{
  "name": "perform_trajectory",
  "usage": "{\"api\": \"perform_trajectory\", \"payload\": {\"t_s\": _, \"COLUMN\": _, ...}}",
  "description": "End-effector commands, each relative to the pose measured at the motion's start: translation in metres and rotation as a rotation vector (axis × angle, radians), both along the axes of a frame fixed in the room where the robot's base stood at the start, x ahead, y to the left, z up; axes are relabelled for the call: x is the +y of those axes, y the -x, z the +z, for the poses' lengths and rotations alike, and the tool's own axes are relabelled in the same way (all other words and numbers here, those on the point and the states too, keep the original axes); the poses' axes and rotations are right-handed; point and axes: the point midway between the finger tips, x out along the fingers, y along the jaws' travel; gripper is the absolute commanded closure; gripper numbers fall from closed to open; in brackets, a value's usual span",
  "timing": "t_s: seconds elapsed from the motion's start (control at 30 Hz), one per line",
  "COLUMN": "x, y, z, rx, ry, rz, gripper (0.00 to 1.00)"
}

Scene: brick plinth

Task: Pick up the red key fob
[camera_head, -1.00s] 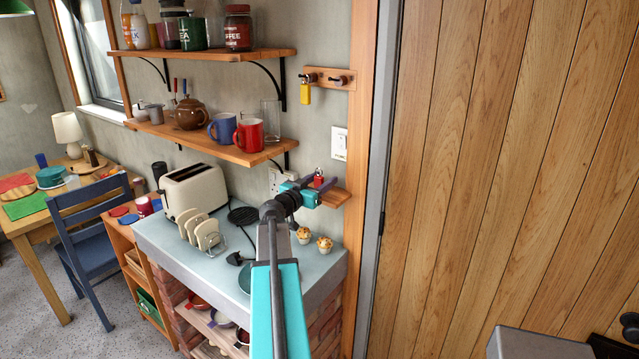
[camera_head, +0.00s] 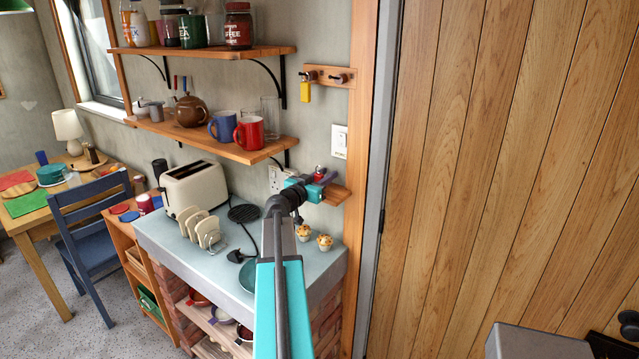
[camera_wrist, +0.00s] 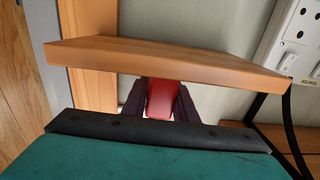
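The red key fob (camera_head: 320,173) is at the small wooden wall ledge (camera_head: 337,195), beside the door frame in the head view. In the wrist view the red fob (camera_wrist: 161,98) sits between the two dark fingers of my gripper (camera_wrist: 160,104), which appear to touch it on both sides. Its upper part in that view is hidden behind the wooden ledge (camera_wrist: 165,62). In the head view my teal gripper (camera_head: 318,183) is at the ledge, around the fob, and partly hides both.
A worktop (camera_head: 185,243) below holds a toaster (camera_head: 194,188), a toast rack (camera_head: 207,232) and two muffins (camera_head: 324,242). A shelf with mugs (camera_head: 250,155) is above left. A yellow padlock (camera_head: 306,92) hangs from a hook rail. A wooden door (camera_head: 490,150) is at right.

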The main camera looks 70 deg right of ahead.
Motion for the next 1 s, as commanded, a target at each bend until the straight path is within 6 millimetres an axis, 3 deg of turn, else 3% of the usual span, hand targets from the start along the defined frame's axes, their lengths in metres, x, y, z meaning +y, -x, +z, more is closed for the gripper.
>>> {"api": "perform_trajectory", "payload": {"t_s": 0.03, "x": 0.000, "y": 0.000, "z": 0.000, "rx": 0.000, "ry": 0.000, "rz": 0.000, "gripper": 0.83}}
{"api": "perform_trajectory", "payload": {"t_s": 0.13, "x": 0.000, "y": 0.000, "z": 0.000, "rx": 0.000, "ry": 0.000, "rz": 0.000, "gripper": 0.97}}
{"api": "perform_trajectory", "payload": {"t_s": 0.57, "x": 0.000, "y": 0.000, "z": 0.004, "rx": 0.000, "ry": 0.001, "rz": -0.001, "gripper": 0.97}}
{"api": "perform_trajectory", "payload": {"t_s": 1.0, "x": 0.000, "y": 0.001, "z": 0.036, "rx": -0.002, "ry": 0.001, "rz": -0.001, "gripper": 0.97}}
